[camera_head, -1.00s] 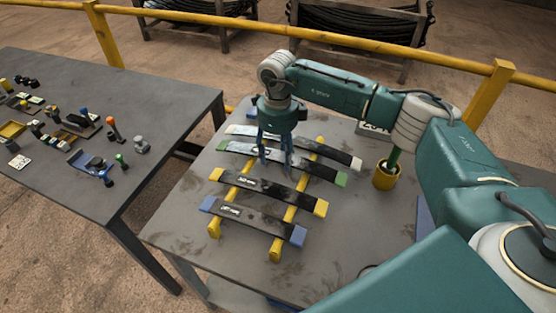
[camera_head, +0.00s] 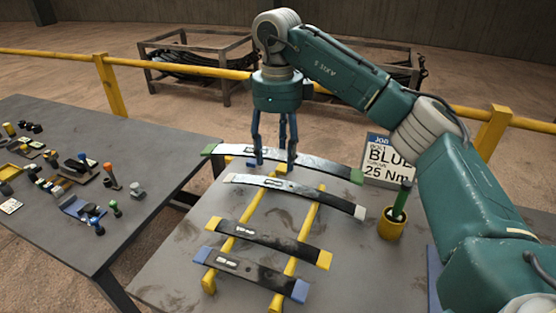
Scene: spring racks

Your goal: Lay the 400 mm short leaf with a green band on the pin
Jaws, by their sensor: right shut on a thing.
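The short leaf with green bands (camera_head: 325,166) is a dark, gently curved strip with green ends, near the far side of the table. My right gripper (camera_head: 273,162) points down and is shut on its middle. The leaf looks raised off the rack, beyond the white-banded leaf (camera_head: 295,187); its exact height is hard to judge. I cannot make out the pin. My left gripper is not in view.
A yellow-banded leaf (camera_head: 270,242) and a blue-banded leaf (camera_head: 250,272) lie across two yellow rails (camera_head: 301,229). A green-handled tool stands in a yellow cup (camera_head: 391,226) beside a sign reading BLUE 25 Nm (camera_head: 388,160). The left table (camera_head: 150,160) holds small parts.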

